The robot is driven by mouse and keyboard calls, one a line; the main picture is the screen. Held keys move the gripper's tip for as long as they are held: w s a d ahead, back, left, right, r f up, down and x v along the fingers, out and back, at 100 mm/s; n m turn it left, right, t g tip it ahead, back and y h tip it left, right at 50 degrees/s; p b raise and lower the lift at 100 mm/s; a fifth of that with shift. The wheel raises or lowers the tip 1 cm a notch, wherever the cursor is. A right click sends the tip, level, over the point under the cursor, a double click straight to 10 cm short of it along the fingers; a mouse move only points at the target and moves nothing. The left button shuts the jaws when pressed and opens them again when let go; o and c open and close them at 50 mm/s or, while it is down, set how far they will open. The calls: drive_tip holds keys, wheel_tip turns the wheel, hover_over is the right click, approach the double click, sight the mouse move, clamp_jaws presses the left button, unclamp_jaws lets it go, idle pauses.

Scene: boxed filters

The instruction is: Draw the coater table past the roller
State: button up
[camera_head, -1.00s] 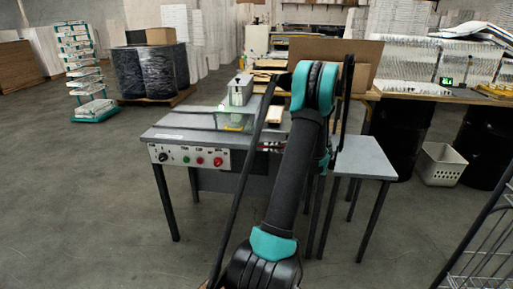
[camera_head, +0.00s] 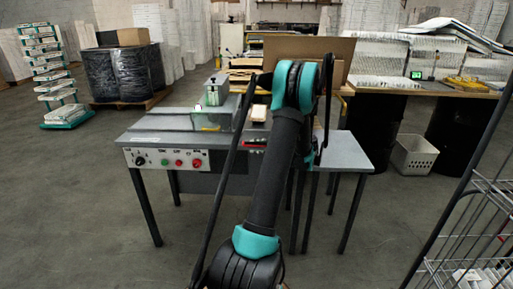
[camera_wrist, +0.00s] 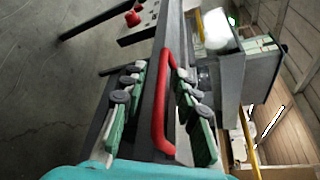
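The coater machine is a grey table with a control panel (camera_head: 165,160) of buttons on its front, left of my arm in the head view. Its flat grey top (camera_head: 160,137) is bare at the left. A grey boxy unit (camera_head: 215,92) stands at its back; I cannot tell whether it houses the roller. A red handle (camera_wrist: 168,95) runs lengthwise in the wrist view, and a bit of red shows beside my arm in the head view (camera_head: 252,143). My gripper (camera_wrist: 160,74) is open, its green-padded fingers on either side of the handle. The head view hides it behind my arm.
A small grey side table (camera_head: 345,152) adjoins at the right. A white basket (camera_head: 414,156) and black drums stand behind it. A wire rack (camera_head: 475,230) is close at the right edge.

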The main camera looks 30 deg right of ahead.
drive_tip(key=v, duration=1.2)
drive_tip(key=shift+a+r, duration=0.1)
idle(0.4)
